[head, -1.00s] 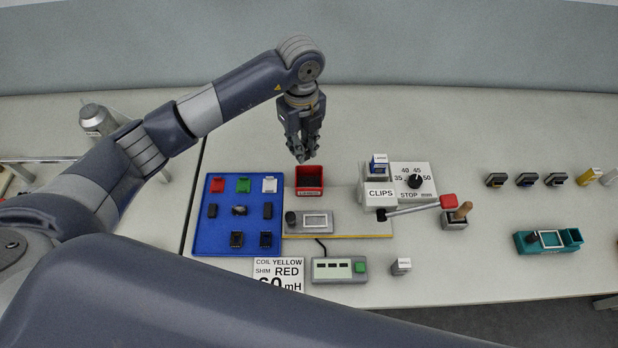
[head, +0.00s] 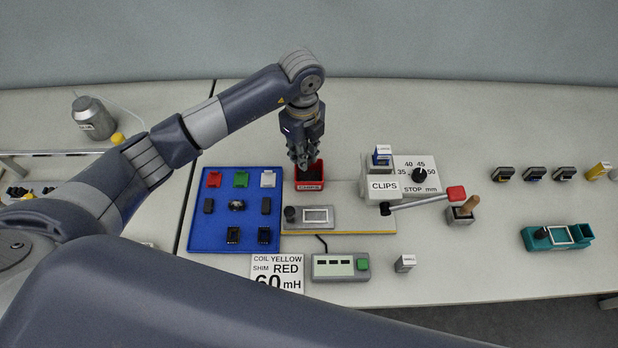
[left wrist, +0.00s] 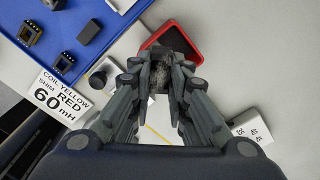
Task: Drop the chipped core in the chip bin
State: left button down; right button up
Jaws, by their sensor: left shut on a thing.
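My left gripper (head: 303,162) points down at the red bin (head: 310,186), its fingertips at or just above the bin's opening. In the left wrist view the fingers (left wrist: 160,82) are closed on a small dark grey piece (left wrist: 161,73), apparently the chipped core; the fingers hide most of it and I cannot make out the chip. The red bin's rim (left wrist: 192,35) shows just beyond the fingertips. The bin's front label is too small to read surely. My right gripper is not in view.
Left of the bin lies a blue tray (head: 222,237) with coloured pieces and dark cores. A board with a grey device (head: 308,216) is in front of the bin. The CLIPS box (head: 382,187) and a red-knobbed lever (head: 456,193) stand to the right. Table behind the bin is clear.

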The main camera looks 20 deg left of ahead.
pick_arm(q)
jog(key=c, duration=1.4)
grip_release()
jog(key=shift+c, duration=0.2)
notch_tip(320, 180, up, 12)
